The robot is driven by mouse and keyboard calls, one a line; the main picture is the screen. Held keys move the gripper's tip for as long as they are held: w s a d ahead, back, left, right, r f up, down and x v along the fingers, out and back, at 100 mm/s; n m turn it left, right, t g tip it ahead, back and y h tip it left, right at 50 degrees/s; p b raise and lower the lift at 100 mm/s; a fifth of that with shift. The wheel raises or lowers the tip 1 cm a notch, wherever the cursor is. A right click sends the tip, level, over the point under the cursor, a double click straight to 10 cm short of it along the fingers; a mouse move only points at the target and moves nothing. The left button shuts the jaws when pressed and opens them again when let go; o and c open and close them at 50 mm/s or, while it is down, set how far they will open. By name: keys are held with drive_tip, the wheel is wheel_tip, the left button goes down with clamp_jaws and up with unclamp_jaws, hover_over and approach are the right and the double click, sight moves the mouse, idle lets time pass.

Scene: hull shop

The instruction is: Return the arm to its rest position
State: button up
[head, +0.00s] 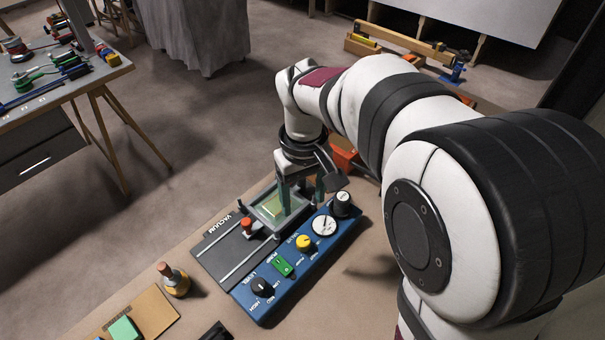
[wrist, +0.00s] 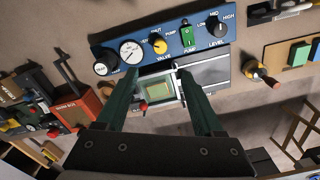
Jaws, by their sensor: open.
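My arm reaches over the workbench from the right in the head view and bends down to my gripper (head: 301,190). The gripper points down over a small clear-walled tray (head: 262,217) with a pale green-yellow floor. In the wrist view the two dark green fingers of my gripper (wrist: 157,72) are apart, with the tray (wrist: 141,95) showing between them. I see nothing held between them. Whether the fingertips touch the tray or its surroundings I cannot tell.
A blue control panel (head: 283,283) with knobs, a gauge and a green switch lies beside a dark plate marked VACUUM (head: 215,250). A red-orange box (wrist: 87,111) is near the gripper.

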drive_tip(key=shift+r, duration=0.2)
drive_tip(key=s+d+m+y, duration=0.1)
drive_tip(key=s+m, duration=0.4)
drive_tip(key=s, duration=0.6)
drive_tip(key=s+d+m, duration=0.4)
drive_tip(key=s+m, duration=0.1)
drive_tip(key=s, duration=0.5)
drive_tip(key=shift+s+r+y, duration=0.3)
drive_tip(key=shift+s+y, duration=0.05)
drive_tip(key=shift+y, duration=0.05)
